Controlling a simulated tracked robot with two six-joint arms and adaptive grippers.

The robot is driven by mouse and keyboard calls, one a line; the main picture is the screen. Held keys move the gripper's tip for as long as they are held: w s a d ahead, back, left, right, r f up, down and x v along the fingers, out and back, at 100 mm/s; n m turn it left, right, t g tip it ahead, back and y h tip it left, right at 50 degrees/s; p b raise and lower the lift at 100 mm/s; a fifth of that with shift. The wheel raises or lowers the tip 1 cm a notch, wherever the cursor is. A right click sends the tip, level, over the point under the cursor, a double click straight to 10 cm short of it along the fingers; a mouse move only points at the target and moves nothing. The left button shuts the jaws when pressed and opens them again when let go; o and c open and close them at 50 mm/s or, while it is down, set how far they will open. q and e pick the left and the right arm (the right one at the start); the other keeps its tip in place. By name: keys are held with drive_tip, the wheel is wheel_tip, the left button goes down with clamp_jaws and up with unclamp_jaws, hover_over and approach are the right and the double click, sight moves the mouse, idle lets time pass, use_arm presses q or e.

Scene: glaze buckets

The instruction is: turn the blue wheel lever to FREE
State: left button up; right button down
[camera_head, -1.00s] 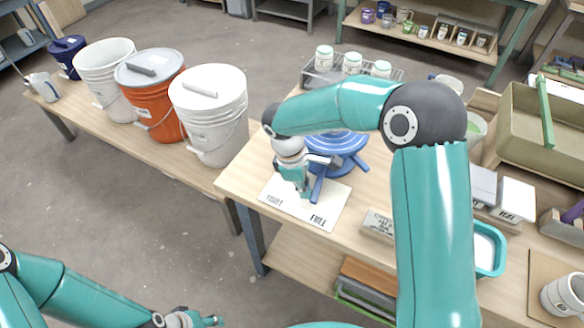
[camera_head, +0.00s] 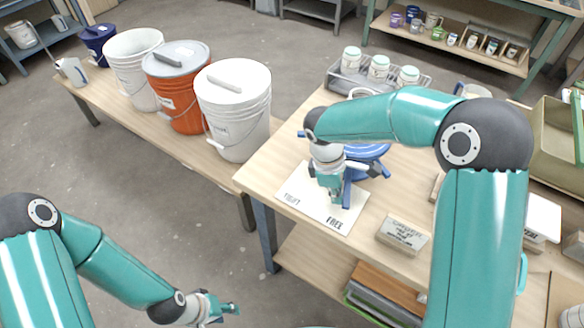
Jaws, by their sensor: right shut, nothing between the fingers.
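The blue wheel (camera_head: 366,152) stands on the bench, partly hidden behind my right arm. Its blue lever (camera_head: 347,192) points toward the front, over a white card (camera_head: 307,204). The card's right part reads FREE; the word on its left is hard to read. The lever's end is above the FREE side. My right gripper (camera_head: 335,195) is shut and empty, just left of the lever; I cannot tell whether they touch. My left gripper (camera_head: 228,309) is low at the bottom, away from the bench; its finger gap is unclear.
White buckets (camera_head: 234,110) and an orange bucket (camera_head: 178,88) stand on the left bench. A labelled block (camera_head: 403,235) lies right of the card. Open floor lies at the left front.

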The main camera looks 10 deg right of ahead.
drive_tip(key=shift+s+d, duration=0.1)
drive_tip(key=shift+d, duration=0.05)
drive_tip(key=a, duration=0.1)
drive_tip(key=w+a, duration=0.1)
drive_tip(key=a, duration=0.1)
drive_tip(key=w+a, duration=0.1)
drive_tip(key=shift+w+a+r, duration=0.1)
drive_tip(key=shift+a+r, duration=0.05)
drive_tip(key=shift+r, duration=0.25)
drive_tip(key=s+v, duration=0.1)
drive_tip(key=v, duration=0.8)
drive_tip(key=shift+w, duration=0.25)
